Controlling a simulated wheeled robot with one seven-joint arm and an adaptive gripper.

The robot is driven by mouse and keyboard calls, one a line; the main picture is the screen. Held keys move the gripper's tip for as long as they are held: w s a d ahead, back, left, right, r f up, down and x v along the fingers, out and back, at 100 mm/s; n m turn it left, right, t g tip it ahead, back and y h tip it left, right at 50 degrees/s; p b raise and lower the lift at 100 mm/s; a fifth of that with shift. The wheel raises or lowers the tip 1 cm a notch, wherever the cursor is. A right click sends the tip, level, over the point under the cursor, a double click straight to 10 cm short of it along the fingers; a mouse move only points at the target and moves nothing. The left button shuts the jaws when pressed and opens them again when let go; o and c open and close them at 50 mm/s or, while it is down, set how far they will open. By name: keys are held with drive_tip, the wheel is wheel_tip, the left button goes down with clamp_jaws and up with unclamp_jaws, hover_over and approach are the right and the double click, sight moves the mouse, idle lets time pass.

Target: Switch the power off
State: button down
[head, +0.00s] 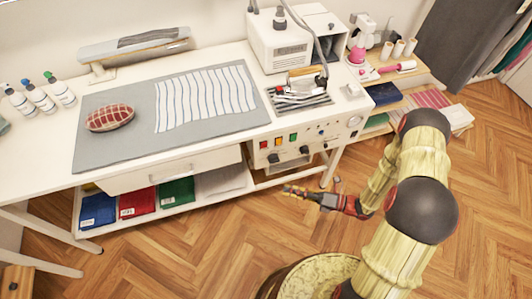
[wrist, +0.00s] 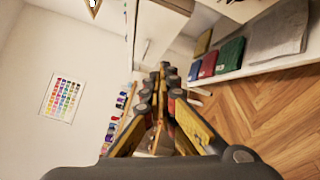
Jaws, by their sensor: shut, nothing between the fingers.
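The control panel (head: 318,134) is the front face of the ironing station at the right end of the white table.
An iron (head: 303,82) rests on the station beside the white boiler box (head: 280,42). A grey mat (head: 115,155) holds striped cloth and a red plaid cushion. Folded fabrics (head: 177,190) lie on the lower shelf. A side shelf (head: 400,75) stands right. Wooden floor before the table is free.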

sight(264, 146)
drive_tip(key=w+d+r+m+t, duration=0.2)
drive_tip(key=w+r+m+t, duration=0.1)
drive_tip(key=w+m, duration=0.2)
drive_tip(key=shift+w+d+m+t, duration=0.25)
drive_tip(key=shift+w+m+t, duration=0.05)
drive_tip(key=shift+m, duration=0.1)
drive_tip(key=shift+a, duration=0.15)
drive_tip(key=w+d+b+x, duration=0.1)
drive_tip(key=w+b+x, duration=0.1)
drive_tip(key=x, duration=1)
drive_tip(key=shift+w+b, duration=0.45)
drive_tip(key=shift+b, duration=0.4)
drive_tip(key=p, duration=0.1)
drive_tip(key=h+p, duration=0.1)
drive_tip(key=p, duration=0.1)
drive_tip(key=shift+w+a+r+m, duration=0.15)
drive_tip(key=shift+w+r+m, duration=0.15)
drive_tip(key=shift+w+r, duration=0.05)
drive_tip(key=shift+f+b, duration=0.25)
drive_tip(key=shift+b, duration=0.05)
